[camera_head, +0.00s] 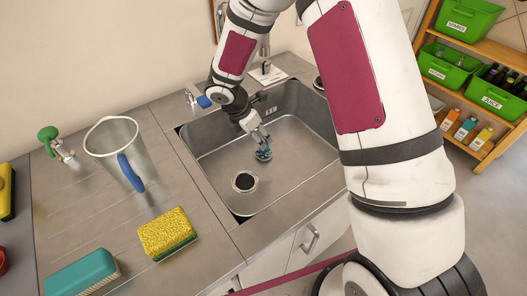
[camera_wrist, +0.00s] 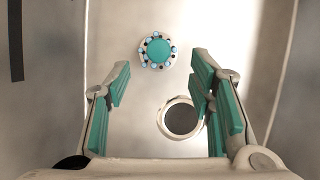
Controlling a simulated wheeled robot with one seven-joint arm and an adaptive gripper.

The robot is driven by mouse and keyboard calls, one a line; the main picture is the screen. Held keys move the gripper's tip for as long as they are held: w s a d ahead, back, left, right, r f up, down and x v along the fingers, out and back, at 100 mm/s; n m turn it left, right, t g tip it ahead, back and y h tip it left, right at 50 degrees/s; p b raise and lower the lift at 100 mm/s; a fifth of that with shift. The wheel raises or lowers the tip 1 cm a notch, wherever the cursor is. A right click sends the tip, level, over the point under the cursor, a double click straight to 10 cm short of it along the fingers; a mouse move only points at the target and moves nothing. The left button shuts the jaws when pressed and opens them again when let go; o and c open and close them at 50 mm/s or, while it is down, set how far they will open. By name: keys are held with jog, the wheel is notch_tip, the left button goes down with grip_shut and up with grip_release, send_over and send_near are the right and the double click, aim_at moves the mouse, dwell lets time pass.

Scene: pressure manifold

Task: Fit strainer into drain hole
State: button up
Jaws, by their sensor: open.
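The strainer (camera_wrist: 157,50), a round piece with a teal centre and a ring of blue and dark dots, shows whole in the wrist view, just beyond my fingertips. In the head view, the strainer (camera_head: 264,156) is small and partly hidden at my gripper's tip. The round drain hole (camera_wrist: 181,118), dark with a pale rim, shows below and right of the strainer in the wrist view, beside my right-hand finger. The drain hole (camera_head: 244,181) is in the sink floor in the head view. My gripper (camera_wrist: 161,80) is open with nothing between its teal fingers; in the head view, my gripper (camera_head: 259,142) reaches down into the sink.
The steel sink (camera_head: 212,150) has raised walls around my gripper. On the left counter stand a jug with a blue handle (camera_head: 112,140), a yellow sponge (camera_head: 166,231), a teal brush (camera_head: 82,272) and a green-knobbed tap (camera_head: 50,136). A shelf with green bins (camera_head: 447,67) is far right.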

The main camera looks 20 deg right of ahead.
aim_at(264, 156)
jog(key=shift+x, duration=3.95)
jog(key=shift+w+d, duration=0.1)
jog(key=shift+w, duration=0.05)
grip_shut()
